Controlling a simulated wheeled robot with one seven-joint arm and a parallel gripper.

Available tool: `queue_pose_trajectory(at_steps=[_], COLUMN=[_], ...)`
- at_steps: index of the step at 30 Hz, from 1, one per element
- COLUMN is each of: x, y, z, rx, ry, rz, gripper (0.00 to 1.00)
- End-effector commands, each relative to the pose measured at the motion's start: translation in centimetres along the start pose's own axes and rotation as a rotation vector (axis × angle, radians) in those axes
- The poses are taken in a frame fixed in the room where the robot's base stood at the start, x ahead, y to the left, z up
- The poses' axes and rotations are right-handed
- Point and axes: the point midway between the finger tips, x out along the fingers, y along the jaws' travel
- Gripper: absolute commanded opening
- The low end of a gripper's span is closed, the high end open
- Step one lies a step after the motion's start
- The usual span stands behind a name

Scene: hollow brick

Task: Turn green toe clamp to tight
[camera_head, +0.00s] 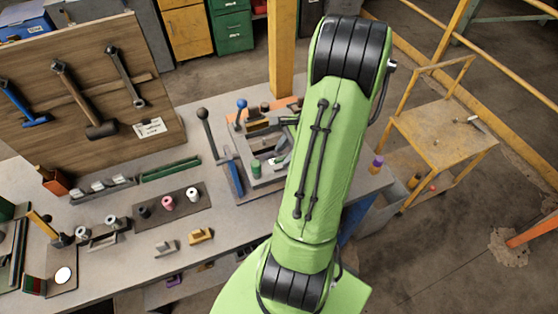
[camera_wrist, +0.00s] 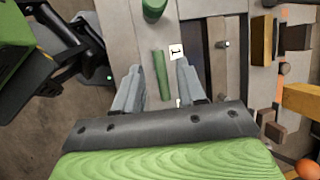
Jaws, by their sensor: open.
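A narrow green bar (camera_wrist: 161,76), apparently the lever of the green toe clamp, shows in the wrist view beside a white label marked 1 (camera_wrist: 176,52). My gripper (camera_wrist: 159,67) is open, with one grey finger on each side of the bar in the picture. I cannot tell its height above the bar or whether a finger touches it. A green cylinder (camera_wrist: 153,10) lies beyond the fingertips; it also shows in the head view (camera_head: 256,168) on the grey fixture. My arm hides my gripper and part of the fixture in the head view.
The fixture stands near the right end of the grey bench (camera_head: 225,228). A black-knobbed lever (camera_head: 203,115) and a blue-knobbed lever (camera_head: 241,104) rise beside it. A tool board (camera_head: 90,80) stands at the back left. A yellow-framed cart (camera_head: 443,135) is at the right.

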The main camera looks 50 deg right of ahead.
Motion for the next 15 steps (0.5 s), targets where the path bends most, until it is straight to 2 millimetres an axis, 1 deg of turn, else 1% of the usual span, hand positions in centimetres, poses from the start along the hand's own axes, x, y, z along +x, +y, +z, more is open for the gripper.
queue_pose_trajectory(at_steps=[1,3,6,9,15], x=[1.3,2.5,3.7,4.2,4.2], y=[0.1,0.1,0.0,0.0,-0.1], z=[0.0,0.0,0.0,0.0,0.0], rx=[0.000,0.001,0.000,-0.001,-0.001], ry=[-0.004,-0.002,-0.001,0.001,0.002], rz=[0.004,0.003,0.001,-0.001,-0.001], gripper=[0.40,0.40,0.40,0.40,0.40])
